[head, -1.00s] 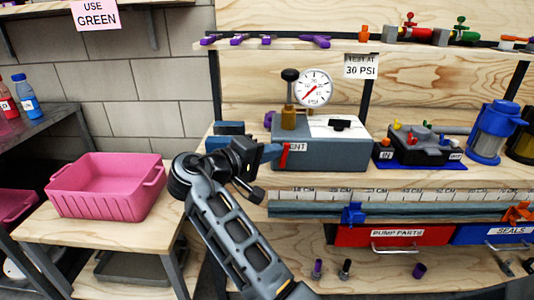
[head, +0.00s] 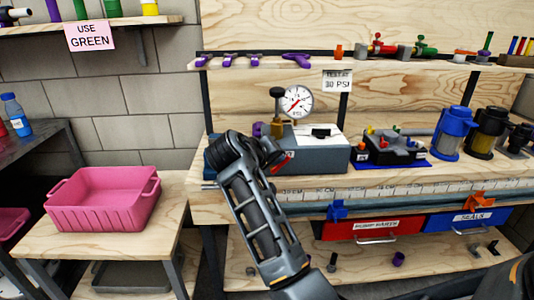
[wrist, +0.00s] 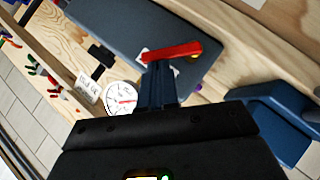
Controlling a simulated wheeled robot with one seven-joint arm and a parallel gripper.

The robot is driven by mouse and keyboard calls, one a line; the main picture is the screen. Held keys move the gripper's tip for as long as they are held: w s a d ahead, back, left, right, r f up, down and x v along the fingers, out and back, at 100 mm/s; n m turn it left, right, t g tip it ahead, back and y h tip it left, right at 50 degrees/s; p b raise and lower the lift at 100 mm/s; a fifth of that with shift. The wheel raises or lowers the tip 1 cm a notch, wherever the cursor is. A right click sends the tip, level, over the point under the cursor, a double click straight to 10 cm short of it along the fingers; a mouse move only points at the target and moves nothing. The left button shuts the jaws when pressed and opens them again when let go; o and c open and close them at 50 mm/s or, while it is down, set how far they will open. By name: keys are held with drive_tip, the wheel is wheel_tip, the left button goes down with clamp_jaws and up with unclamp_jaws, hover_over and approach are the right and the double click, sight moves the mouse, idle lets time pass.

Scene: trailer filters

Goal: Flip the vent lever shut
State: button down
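The red vent lever (head: 282,162) is on the front face of the grey test box (head: 318,156), beside a white label, and slants in the head view. In the wrist view the red lever (wrist: 172,52) reaches from its pivot at right to just beyond my fingertips. My gripper (wrist: 158,72) has its dark blue fingers close together, with no gap showing and nothing held. The tips are at the lever's free end; I cannot tell whether they touch it. In the head view my arm hides the fingers and the box's left end.
A round gauge (head: 297,102) on a brass fitting stands behind the box. A black valve block (head: 391,149) on a blue mat and a blue canister (head: 453,133) are to the right. A pink bin (head: 103,198) stands on the side table at left.

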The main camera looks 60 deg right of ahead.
sight(287, 162)
drive_tip(key=s+d+m+t+y+p, duration=0.1)
drive_tip(key=p, duration=0.1)
drive_tip(key=s+m+t+y+p, duration=0.1)
drive_tip(key=t+y, duration=0.1)
drive_tip(key=shift+s+d+f+m+p, duration=0.2)
drive_tip(key=shift+d+f+m+p, duration=0.2)
drive_tip(key=shift+f+t+y, duration=0.15)
drive_tip(key=shift+t+y, duration=0.15)
drive_tip(key=shift+y, duration=0.1)
drive_tip(key=shift+r+p, duration=0.85)
drive_tip(key=shift+p, duration=0.05)
